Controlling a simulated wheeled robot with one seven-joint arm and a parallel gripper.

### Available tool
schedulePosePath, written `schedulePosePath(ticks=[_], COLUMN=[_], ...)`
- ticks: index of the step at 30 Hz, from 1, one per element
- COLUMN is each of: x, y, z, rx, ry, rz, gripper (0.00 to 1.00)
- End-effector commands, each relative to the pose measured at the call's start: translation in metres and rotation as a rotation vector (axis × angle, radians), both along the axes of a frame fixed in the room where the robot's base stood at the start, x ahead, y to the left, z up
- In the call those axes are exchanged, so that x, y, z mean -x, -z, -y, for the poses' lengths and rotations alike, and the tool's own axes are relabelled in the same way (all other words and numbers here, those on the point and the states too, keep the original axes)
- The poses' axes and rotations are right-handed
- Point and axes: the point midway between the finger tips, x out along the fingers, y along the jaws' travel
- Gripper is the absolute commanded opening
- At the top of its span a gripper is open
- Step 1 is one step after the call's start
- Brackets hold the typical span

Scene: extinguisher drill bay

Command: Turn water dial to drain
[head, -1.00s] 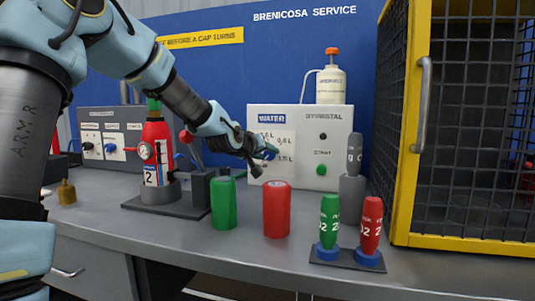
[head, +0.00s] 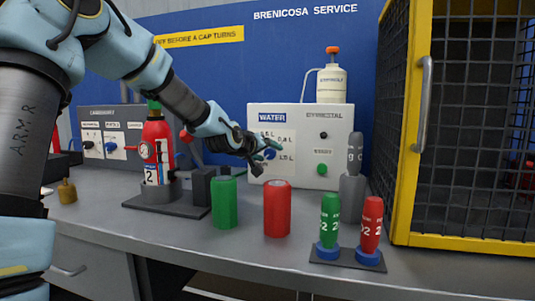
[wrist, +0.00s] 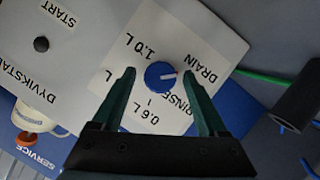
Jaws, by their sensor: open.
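The water dial (wrist: 160,75) is a round blue knob with a white pointer mark, on the white panel (wrist: 125,60) of the water unit. In the wrist view its mark points right, toward the DRAIN label (wrist: 201,69); exact alignment is hard to tell. RINSE, 0.6 L and 1.0 L labels lie around it. My gripper (wrist: 160,69) is open, its green fingers on either side of the dial with visible gaps. In the head view my gripper (head: 267,157) is at the front of the unit (head: 338,112), and the dial (head: 270,154) shows partly between the fingers.
A green cylinder (head: 224,203) and a red cylinder (head: 277,210) stand on the bench before the unit. A red extinguisher (head: 155,155) stands left. Small green and red bottles (head: 330,222) stand right, near a yellow-framed mesh cage (head: 405,140).

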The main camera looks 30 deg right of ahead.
Motion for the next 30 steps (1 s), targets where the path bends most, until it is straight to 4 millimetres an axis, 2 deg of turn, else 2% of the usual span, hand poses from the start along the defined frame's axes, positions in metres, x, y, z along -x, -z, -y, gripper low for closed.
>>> schedulePosePath(ticks=[8,21,30], x=[0.003,0.038,0.056], y=[-0.003,-0.026,-0.036], z=[-0.006,-0.058,-0.081], rx=[0.0,-0.001,-0.002], ry=[-0.001,-0.003,-0.001], rz=[0.001,0.001,0.001], gripper=[0.76,0.76,0.76])
